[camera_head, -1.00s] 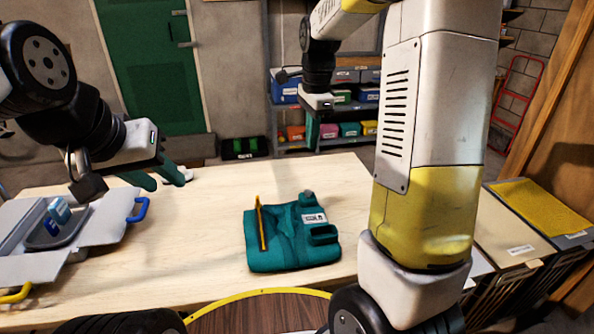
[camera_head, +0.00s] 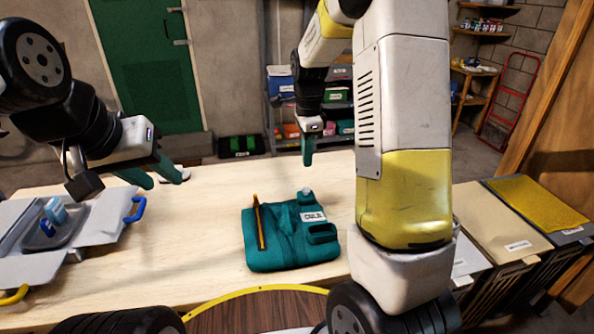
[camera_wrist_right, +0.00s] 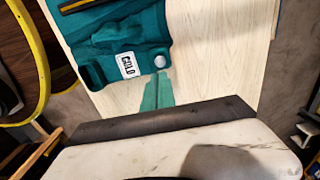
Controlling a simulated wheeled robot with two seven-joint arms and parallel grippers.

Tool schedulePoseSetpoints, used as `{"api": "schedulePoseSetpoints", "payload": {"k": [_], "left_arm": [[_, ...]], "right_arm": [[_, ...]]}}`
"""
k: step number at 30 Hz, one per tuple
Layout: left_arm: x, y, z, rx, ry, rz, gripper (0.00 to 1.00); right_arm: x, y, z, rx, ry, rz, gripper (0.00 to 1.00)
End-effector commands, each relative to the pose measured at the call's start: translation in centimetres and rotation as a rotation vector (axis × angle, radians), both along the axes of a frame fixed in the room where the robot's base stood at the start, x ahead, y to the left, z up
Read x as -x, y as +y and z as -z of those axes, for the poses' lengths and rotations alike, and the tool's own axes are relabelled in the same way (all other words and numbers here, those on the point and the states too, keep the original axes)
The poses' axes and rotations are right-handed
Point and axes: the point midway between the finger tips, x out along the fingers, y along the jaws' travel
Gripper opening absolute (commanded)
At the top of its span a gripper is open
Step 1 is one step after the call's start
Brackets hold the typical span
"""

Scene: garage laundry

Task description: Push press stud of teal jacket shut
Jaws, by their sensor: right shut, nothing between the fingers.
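The teal jacket (camera_head: 287,238) lies folded on the pale wooden table, with a yellow strip on its left part and a white label reading "COLD". A round silvery press stud (camera_head: 305,193) shows at its upper right corner; it also shows in the right wrist view (camera_wrist_right: 159,61). My right gripper (camera_head: 308,158) is shut and empty, pointing down above the table behind the jacket. In the right wrist view its teal fingers (camera_wrist_right: 160,92) appear just below the stud; contact cannot be told. My left gripper (camera_head: 167,177) is open and empty over the table's left part.
A grey open case (camera_head: 100,240) with blue items and a blue handle stands at the table's left. Hamper-like bins (camera_head: 500,235) stand at the right beyond my right arm. The table (camera_head: 195,235) is bare between case and jacket.

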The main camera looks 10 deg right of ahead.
Motion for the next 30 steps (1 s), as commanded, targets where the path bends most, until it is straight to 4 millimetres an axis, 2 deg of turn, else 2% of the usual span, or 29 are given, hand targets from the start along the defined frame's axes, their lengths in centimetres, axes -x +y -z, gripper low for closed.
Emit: {"api": "schedulePoseSetpoints", "payload": {"k": [1, 6, 12, 16, 27, 30], "left_arm": [[0.0, 0.0, 0.0, 0.0, 0.0, 0.0, 0.36], [0.0, 0.0, 0.0, 0.0, 0.0, 0.0, 0.36], [0.0, 0.0, 0.0, 0.0, 0.0, 0.0, 0.36], [0.0, 0.0, 0.0, 0.0, 0.0, 0.0, 0.36], [0.0, 0.0, 0.0, 0.0, 0.0, 0.0, 0.36], [0.0, 0.0, 0.0, 0.0, 0.0, 0.0, 0.36]], "right_arm": [[0.1, -0.1, 1.2, 0.0, 0.006, 0.001, 0.0], [0.1, 0.0, 4.7, 0.0, 0.005, 0.0, 0.0], [0.0, 0.0, 7.5, 0.0, 0.001, 0.0, 0.0], [0.0, 0.0, 8.3, 0.0, 0.001, 0.0, 0.0], [0.0, 0.0, 8.5, 0.0, -0.001, 0.0, 0.0], [0.0, 0.0, 9.2, 0.0, 0.002, -0.001, 0.0]]}}
